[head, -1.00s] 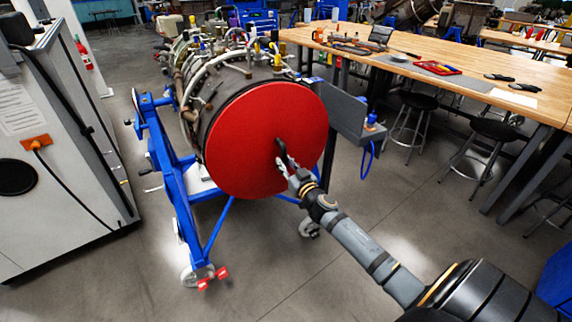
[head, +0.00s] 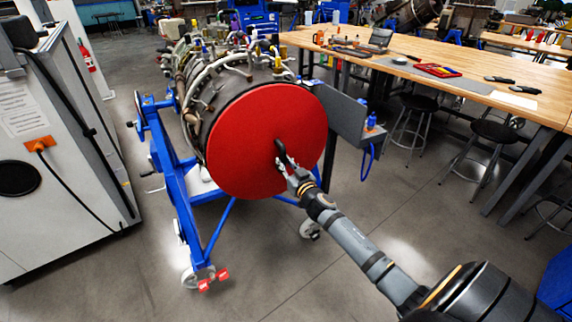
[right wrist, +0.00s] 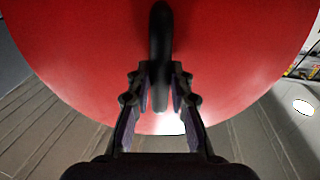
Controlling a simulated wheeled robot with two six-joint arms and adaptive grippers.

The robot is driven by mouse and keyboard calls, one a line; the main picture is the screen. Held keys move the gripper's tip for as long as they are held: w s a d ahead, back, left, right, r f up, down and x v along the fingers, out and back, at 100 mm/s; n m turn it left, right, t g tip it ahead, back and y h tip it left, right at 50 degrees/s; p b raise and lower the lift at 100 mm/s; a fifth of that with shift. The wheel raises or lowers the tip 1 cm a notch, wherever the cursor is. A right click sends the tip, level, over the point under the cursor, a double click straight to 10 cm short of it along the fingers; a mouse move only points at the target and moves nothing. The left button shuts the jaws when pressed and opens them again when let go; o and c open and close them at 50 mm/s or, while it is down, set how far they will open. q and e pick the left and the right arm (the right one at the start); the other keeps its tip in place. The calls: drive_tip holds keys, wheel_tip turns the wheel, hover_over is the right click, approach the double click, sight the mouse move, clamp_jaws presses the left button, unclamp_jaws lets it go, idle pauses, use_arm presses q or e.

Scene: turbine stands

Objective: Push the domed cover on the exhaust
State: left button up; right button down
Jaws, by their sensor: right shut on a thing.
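The domed cover (head: 250,150) is a large red disc over the near end of the turbine (head: 203,112), at its exhaust. It has a black handle (head: 280,150) right of its middle. My right gripper (head: 287,163) is shut on that handle. In the right wrist view the handle (right wrist: 160,50) runs down between the two fingers of my right gripper (right wrist: 160,95), with the red cover (right wrist: 80,50) filling the space behind. The cover's rim lies close to the turbine casing; I cannot tell if it is fully seated. My left gripper is not in view.
A blue wheeled stand (head: 170,185) carries the turbine. A grey panel (head: 347,118) juts out right of the cover. A wooden workbench (head: 450,65) with tools and black stools stand at the right. A grey cabinet (head: 60,190) is at the left. The floor in front is clear.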

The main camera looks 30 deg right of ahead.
drive_tip(key=shift+w+r, duration=0.3)
drive_tip(key=shift+r, duration=0.25)
drive_tip(key=c, duration=1.7)
unclamp_jaws()
drive_tip(key=o, duration=0.3)
drive_tip(key=shift+w+f, duration=0.15)
drive_tip(key=shift+w, duration=0.05)
drive_tip(key=shift+o, duration=1.3)
drive_tip(key=shift+w+f, duration=0.25)
drive_tip(key=shift+f, duration=0.1)
drive_tip(key=shift+o, duration=0.7)
drive_tip(key=shift+s, duration=0.3)
drive_tip(key=shift+f, duration=0.1)
